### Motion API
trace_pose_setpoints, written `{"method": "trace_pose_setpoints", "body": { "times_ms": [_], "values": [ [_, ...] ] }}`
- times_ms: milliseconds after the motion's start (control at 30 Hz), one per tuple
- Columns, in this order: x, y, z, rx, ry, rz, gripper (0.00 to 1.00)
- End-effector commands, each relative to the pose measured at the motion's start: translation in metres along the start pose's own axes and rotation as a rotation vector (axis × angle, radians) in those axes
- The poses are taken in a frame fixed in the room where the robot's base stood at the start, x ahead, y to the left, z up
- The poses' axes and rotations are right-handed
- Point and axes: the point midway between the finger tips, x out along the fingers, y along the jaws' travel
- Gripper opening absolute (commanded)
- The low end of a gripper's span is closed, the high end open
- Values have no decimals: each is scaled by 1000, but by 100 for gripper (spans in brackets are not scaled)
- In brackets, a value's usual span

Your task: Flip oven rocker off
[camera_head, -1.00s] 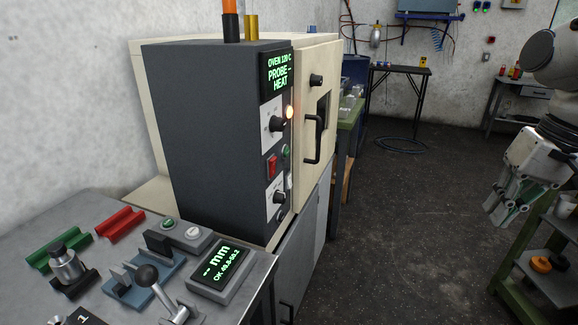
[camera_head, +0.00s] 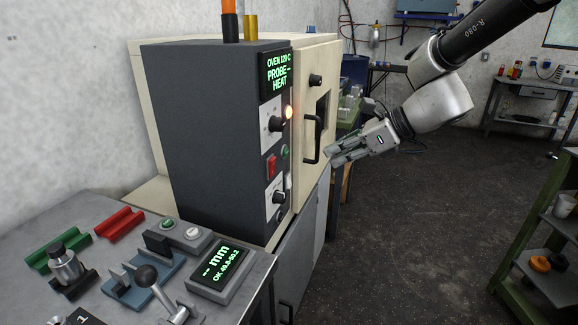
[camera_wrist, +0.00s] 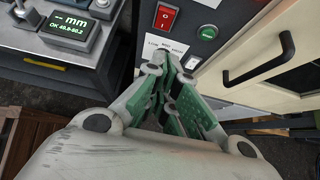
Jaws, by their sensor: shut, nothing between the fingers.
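The oven (camera_head: 215,130) is a dark grey control cabinet with a cream chamber and door beside it. Its display (camera_head: 278,72) reads "OVEN 120 C PROBE -- HEAT", and an orange lamp glows below it. The red rocker (camera_head: 271,166) sits on the narrow panel between two knobs; it also shows at the top of the wrist view (camera_wrist: 166,17). My gripper (camera_head: 332,156) is shut and empty, in front of the oven door to the right of the rocker, apart from it. In the wrist view my fingers point toward the panel below the rocker, hiding part of the lower knob area.
A black door handle (camera_head: 314,140) stands out between my gripper and the panel. A green button (camera_wrist: 207,32) is right of the rocker. The bench (camera_head: 110,210) at left holds a gauge display (camera_head: 220,262) and fixtures. The floor at right is open.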

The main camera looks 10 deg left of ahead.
Motion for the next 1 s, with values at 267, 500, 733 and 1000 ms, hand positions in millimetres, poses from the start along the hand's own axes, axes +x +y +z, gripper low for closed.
{"method": "trace_pose_setpoints", "body": {
  "times_ms": [267,500,733,1000],
  "values": [
    [6,1,0,-3,1,3,0],
    [47,1,-1,-1,3,5,0],
    [97,1,-1,-2,3,5,0],
    [124,1,23,-6,1,2,0]
  ]
}}
